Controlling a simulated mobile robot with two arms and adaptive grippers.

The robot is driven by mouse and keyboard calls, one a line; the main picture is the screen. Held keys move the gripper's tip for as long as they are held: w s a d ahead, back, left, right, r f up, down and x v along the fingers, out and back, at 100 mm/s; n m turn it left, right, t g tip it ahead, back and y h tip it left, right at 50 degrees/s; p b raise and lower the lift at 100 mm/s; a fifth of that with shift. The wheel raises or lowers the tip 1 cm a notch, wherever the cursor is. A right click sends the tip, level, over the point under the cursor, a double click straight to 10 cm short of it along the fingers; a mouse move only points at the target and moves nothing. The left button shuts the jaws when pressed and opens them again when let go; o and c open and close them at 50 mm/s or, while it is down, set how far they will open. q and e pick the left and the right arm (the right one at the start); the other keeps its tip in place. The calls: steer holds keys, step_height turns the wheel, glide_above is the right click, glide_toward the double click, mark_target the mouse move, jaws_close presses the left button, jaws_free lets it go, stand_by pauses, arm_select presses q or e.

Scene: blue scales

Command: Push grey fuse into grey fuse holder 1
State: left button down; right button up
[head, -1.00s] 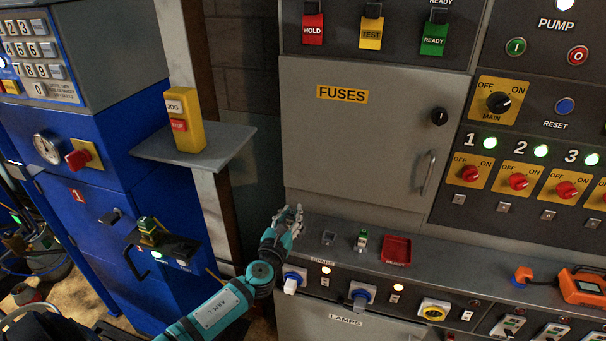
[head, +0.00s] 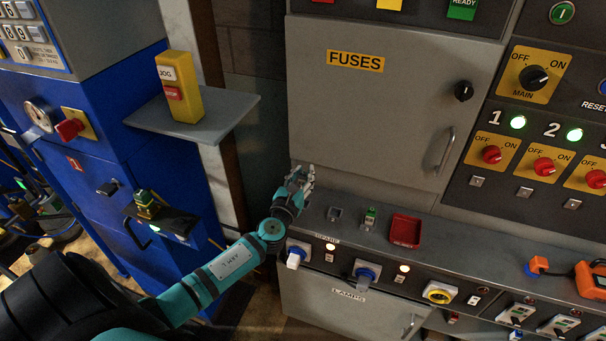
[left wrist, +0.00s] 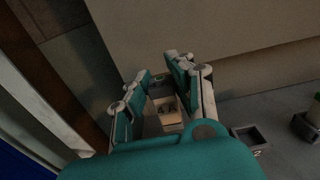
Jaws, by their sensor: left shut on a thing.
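My left gripper (head: 301,181) is over the left end of the grey ledge below the fuse cabinet. In the left wrist view its fingers (left wrist: 163,92) are closed around a small pale block (left wrist: 166,110) with dark marks, which looks like the grey fuse. Whether the block sits in a holder beneath cannot be told, and the grey fuse holder 1 is not clearly seen. To the right is an empty dark socket (head: 334,214), also in the left wrist view (left wrist: 250,141). Beyond it stands a holder with a green fuse (head: 370,217). My right gripper is not in view.
The closed FUSES cabinet door (head: 390,110) rises behind the ledge. A red tray (head: 405,231) lies farther right on the ledge. Blue-collared switches (head: 298,252) stick out of the front panel below. A yellow jog box (head: 181,88) stands on a shelf at left.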

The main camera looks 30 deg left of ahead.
arm_select(q)
steer(key=shift+f+b, duration=2.1)
steer(key=shift+f, duration=0.35)
steer(key=shift+f+b, duration=1.2)
steer(key=shift+f, duration=0.05)
steer(key=c, duration=1.1)
jaws_free()
steer(key=shift+s, duration=0.25)
steer(key=v, duration=1.1)
steer(key=shift+s, duration=0.3)
steer(key=shift+d, duration=0.1)
